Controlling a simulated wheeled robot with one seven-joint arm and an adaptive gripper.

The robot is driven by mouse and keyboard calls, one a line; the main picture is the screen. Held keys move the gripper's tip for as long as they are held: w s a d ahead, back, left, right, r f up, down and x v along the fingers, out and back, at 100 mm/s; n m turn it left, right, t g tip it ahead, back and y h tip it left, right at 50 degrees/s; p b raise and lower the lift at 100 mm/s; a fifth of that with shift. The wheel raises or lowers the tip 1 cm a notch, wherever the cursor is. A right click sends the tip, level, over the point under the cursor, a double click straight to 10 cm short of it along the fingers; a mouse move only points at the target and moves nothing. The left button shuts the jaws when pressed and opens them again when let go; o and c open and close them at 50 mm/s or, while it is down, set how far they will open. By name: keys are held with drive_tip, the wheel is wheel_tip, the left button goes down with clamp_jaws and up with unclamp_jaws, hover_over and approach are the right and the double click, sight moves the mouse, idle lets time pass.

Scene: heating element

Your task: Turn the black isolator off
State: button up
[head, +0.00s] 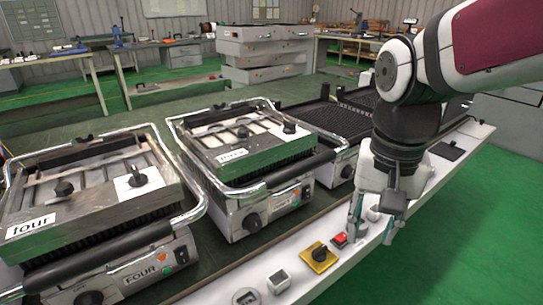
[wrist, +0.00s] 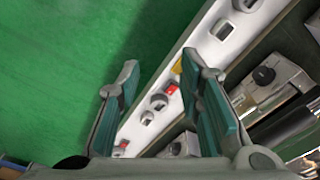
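A black rotary knob on a yellow square plate (head: 320,257) sits on the white control ledge in the head view; it is the only black-and-yellow switch I can make out. In the wrist view, a yellow sliver (wrist: 178,67) shows beside a finger; the rest is hidden. My gripper (head: 375,224) is open and empty, pointing down over the ledge to the right of the yellow plate and the red switch (head: 340,240). In the wrist view, my gripper (wrist: 160,62) has its fingers spread apart. I cannot tell which way the knob is turned.
The white ledge (head: 372,258) also carries a grey square socket (head: 279,282), a round grey fitting (head: 374,213) near my fingers and a black flat item (head: 447,151). Contact grills, one marked four (head: 97,200), stand behind it. Green floor in front is clear.

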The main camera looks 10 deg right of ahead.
drive_tip(key=w+f+m+b, duration=0.3)
drive_tip(key=w+f, duration=0.6)
drive_tip(key=w, duration=0.1)
drive_tip(key=m+b, duration=0.3)
hover_over(320, 249)
drive_tip(key=shift+g, duration=0.3)
wheel_tip(320, 249, down, 9)
drive_tip(key=shift+f, duration=0.15)
drive_tip(key=shift+f+b, duration=1.55)
drive_tip(key=shift+f, duration=2.25)
drive_tip(key=shift+c, duration=0.5)
clamp_jaws()
